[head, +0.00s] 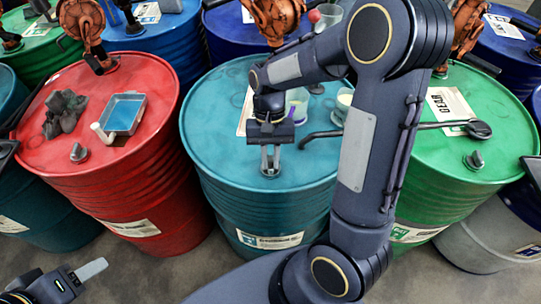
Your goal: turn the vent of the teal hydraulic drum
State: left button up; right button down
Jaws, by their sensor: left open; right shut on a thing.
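The teal drum (235,160) stands upright in the middle of the head view, a label on its front. My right gripper (270,165) points down at the front part of its lid, shut on the drum's vent (270,173). The vent is mostly hidden between the fingers, so its angle cannot be told. My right arm crosses in front of the drum's right side. My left gripper (76,279) is open and empty at the lower left, low in front of the drums and apart from them.
A red drum (135,195) at left carries a blue tray (124,113), a dark crumpled rag (63,112) and its own vent (78,153). A green drum (440,190) at right carries a long-handled tool (480,129). Cups (297,103) stand on the teal lid. Rusty pumps rise behind.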

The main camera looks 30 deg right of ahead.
jog(key=shift+m, duration=0.6)
jog(key=c, duration=1.4)
grip_release()
jog(key=v, duration=0.7)
jog(key=shift+d+r, duration=0.25)
jog(key=shift+r, duration=0.1)
